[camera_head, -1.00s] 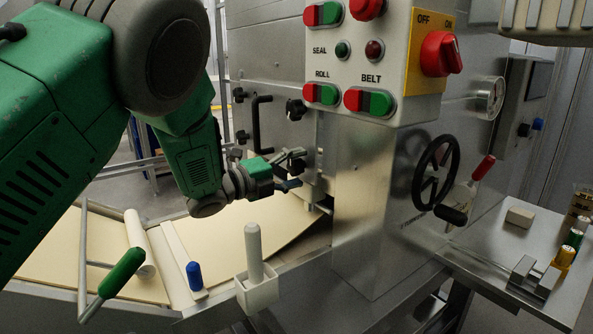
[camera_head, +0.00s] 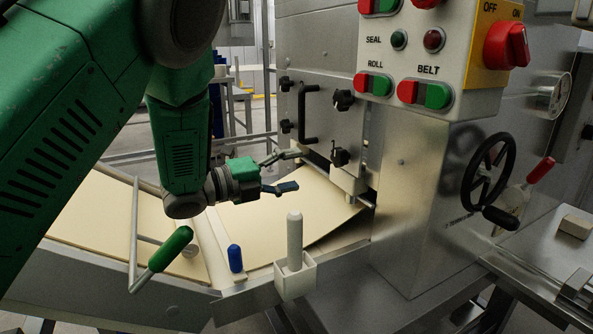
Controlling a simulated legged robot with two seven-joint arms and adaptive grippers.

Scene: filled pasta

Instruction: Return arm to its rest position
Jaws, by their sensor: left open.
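My left gripper (camera_head: 283,172) is in the middle of the camera_head view, at the end of my green left arm. Its two dark fingers are spread apart with nothing between them. It hangs above the cream dough sheet (camera_head: 310,210) on the machine's belt, in front of the metal guard with the black handle (camera_head: 308,113). My right gripper is not in view.
The control panel (camera_head: 432,60) and black handwheel (camera_head: 489,178) are at right.

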